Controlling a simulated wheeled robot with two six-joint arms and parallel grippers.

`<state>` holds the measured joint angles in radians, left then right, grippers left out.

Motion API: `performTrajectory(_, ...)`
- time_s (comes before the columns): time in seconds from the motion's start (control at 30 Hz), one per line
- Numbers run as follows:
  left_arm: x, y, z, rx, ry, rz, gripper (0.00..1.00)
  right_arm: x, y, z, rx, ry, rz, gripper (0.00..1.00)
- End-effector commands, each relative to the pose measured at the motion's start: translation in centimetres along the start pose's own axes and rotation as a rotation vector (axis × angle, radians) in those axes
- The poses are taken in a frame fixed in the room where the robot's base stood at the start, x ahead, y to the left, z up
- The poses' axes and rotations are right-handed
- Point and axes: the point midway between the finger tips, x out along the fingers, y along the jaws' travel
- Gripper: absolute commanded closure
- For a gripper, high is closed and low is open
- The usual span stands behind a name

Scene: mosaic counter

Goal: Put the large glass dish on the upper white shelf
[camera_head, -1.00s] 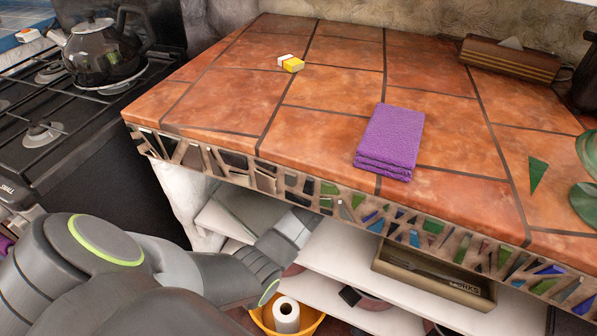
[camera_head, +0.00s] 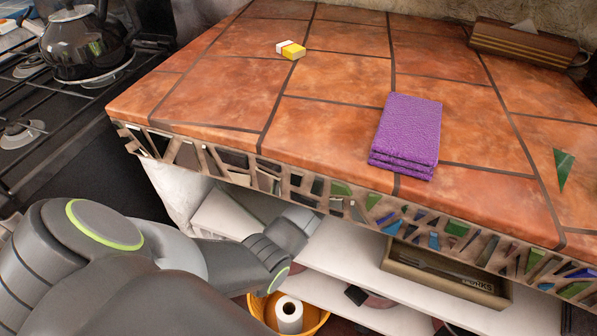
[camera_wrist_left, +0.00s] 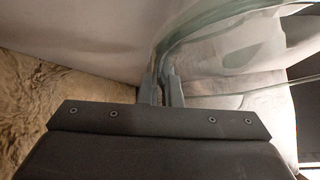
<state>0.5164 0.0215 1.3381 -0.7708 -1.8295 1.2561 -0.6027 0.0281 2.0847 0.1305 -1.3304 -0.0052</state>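The large glass dish (camera_wrist_left: 225,28) shows in the left wrist view as a clear, curved, greenish wall and rim. My left gripper (camera_wrist_left: 163,90) has its two fingers close together on the dish's edge, with the glass between them. In the head view my left arm reaches under the counter's edge at the upper white shelf (camera_head: 345,248). The gripper's fingertips and the dish are hidden there by the counter. I cannot tell whether the dish touches the shelf. My right gripper is not in view.
A tiled counter (camera_head: 330,75) with a mosaic edge overhangs the shelves. A wooden box (camera_head: 440,275) stands on the upper shelf at right. A yellow bowl (camera_head: 318,318) with a paper roll (camera_head: 289,314) is below. A purple cloth (camera_head: 408,130) lies on the counter. A stove is at left.

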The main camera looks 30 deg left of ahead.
Motion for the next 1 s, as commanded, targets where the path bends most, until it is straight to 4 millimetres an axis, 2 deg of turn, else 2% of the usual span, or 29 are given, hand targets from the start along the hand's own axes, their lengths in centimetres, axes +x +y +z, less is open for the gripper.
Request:
performTrajectory(0.03,0.1,0.0,0.1,0.000,0.000,-0.001,0.92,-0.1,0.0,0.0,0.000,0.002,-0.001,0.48)
performTrajectory(0.17,0.1,0.0,0.0,0.000,0.000,-0.001,0.75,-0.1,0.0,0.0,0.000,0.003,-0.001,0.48)
performTrajectory(0.5,-0.3,0.0,-0.3,0.000,0.000,0.001,0.74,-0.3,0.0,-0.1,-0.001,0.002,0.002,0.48)
performTrajectory(0.57,-0.9,0.0,-0.2,0.000,0.000,0.002,0.74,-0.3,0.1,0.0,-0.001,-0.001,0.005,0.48)
performTrajectory(0.8,-5.1,0.0,-0.2,0.000,-0.001,0.003,0.74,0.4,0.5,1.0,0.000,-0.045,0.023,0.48)
performTrajectory(1.0,-7.3,0.0,-0.2,0.000,-0.001,0.000,0.74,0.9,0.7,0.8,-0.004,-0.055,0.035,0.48)
